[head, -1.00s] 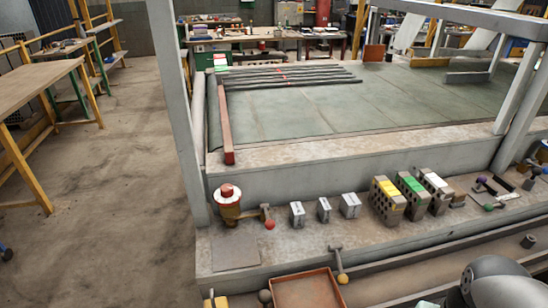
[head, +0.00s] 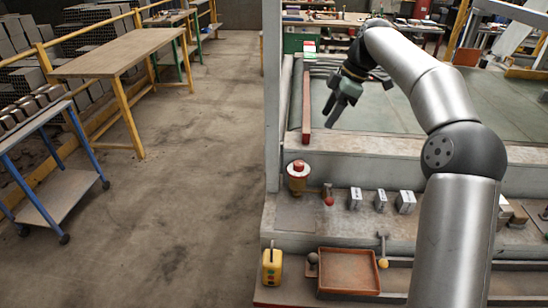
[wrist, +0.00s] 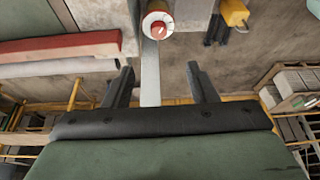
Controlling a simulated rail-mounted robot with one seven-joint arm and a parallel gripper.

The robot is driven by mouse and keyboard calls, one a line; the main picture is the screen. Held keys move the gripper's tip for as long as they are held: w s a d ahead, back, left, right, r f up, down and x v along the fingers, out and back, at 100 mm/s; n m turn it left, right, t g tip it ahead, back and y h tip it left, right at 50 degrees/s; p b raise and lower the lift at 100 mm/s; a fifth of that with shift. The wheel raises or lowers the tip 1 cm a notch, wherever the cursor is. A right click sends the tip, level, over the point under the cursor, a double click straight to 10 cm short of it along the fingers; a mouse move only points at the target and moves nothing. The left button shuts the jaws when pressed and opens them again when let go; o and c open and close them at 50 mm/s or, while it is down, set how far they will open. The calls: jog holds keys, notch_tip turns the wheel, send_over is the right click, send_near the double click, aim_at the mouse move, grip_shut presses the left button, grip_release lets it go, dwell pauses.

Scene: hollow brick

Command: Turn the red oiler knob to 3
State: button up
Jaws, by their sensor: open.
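The oiler (head: 297,184) stands upright on the ledge below the green platform, an amber body with a white top and the red oiler knob (head: 299,167). The wrist view shows the red knob (wrist: 158,30) from above at the top centre, with a pale ring and a small light mark; numbers are too small to read. My gripper (head: 333,115) is open and empty, fingers pointing down, above and behind the oiler in the head view. Its two fingers (wrist: 160,70) show apart in the wrist view, not touching the knob.
A red-ball lever (head: 328,195) and several small grey blocks (head: 380,200) are right of the oiler. A red beam (head: 306,108) lies behind it. A yellow box (head: 272,266) and a rust-coloured tray (head: 348,271) are in front. Open floor lies left.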

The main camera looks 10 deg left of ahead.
jog(key=p, duration=0.1)
send_near(299, 163)
jog(key=x, duration=0.8)
jog(key=shift+f, duration=0.25)
jog(key=shift+c, duration=0.3)
jog(key=c, duration=0.9)
